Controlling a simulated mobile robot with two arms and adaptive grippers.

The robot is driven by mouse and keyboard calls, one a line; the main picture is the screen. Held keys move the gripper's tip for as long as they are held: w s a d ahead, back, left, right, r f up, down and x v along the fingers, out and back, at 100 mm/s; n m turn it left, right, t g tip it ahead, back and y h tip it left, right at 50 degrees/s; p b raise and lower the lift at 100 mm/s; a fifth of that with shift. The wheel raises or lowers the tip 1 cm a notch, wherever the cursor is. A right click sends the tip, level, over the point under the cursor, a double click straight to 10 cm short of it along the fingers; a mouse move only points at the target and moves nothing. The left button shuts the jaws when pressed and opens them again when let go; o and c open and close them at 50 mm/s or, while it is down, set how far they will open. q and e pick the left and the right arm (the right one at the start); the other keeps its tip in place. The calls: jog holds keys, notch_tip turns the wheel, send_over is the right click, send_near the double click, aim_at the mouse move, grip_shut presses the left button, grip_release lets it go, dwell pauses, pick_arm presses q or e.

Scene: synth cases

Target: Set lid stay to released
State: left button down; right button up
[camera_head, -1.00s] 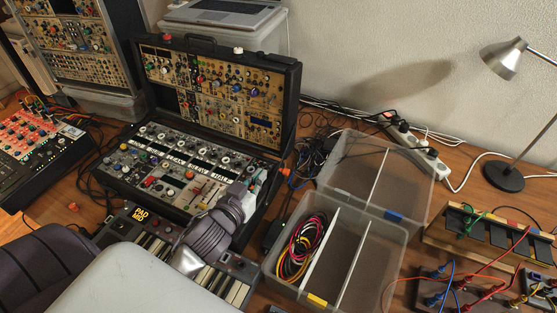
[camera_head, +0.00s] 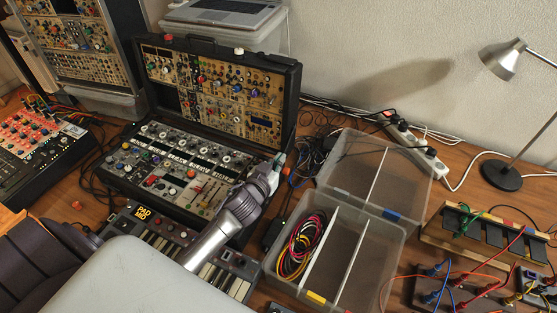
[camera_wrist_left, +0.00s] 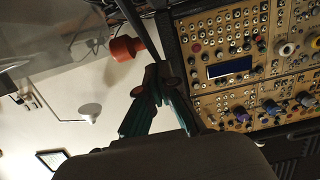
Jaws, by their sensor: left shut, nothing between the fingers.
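The open synth case (camera_head: 172,203) stands on the table with its lid (camera_head: 222,88) raised and leaning back. A red-orange knob (camera_head: 286,171) is at the case's right side by the hinge. In the left wrist view a red-orange knob (camera_wrist_left: 124,48) sits at the end of a dark bar (camera_wrist_left: 132,14), which looks like the lid stay. My left gripper (camera_head: 279,160) is shut and empty beside the case's right edge, close to the knob. In the wrist view its fingertips (camera_wrist_left: 160,72) are just right of and below the knob; contact cannot be told. My right gripper is not in view.
A clear divided box (camera_head: 333,262) with coiled cables stands right of the case. A keyboard (camera_head: 150,229) lies in front, under my left forearm. Black cables (camera_head: 312,155) run behind the box. A lamp (camera_head: 502,176) and a power strip (camera_head: 418,147) are at the back right.

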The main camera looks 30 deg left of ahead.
pick_arm(q)
jog(key=shift+r, duration=0.1)
jog(key=w+f+g+p, duration=0.1)
jog(key=g+p, duration=0.1)
jog(key=p, duration=0.4)
jog(key=shift+w+a, duration=0.1)
jog(key=shift+w, duration=0.3)
jog(key=f, duration=0.1)
jog(key=w+f+b, duration=0.1)
jog(key=f, duration=0.1)
jog(key=shift+g, duration=0.4)
jog(key=shift+w, duration=0.1)
jog(key=shift+r, duration=0.1)
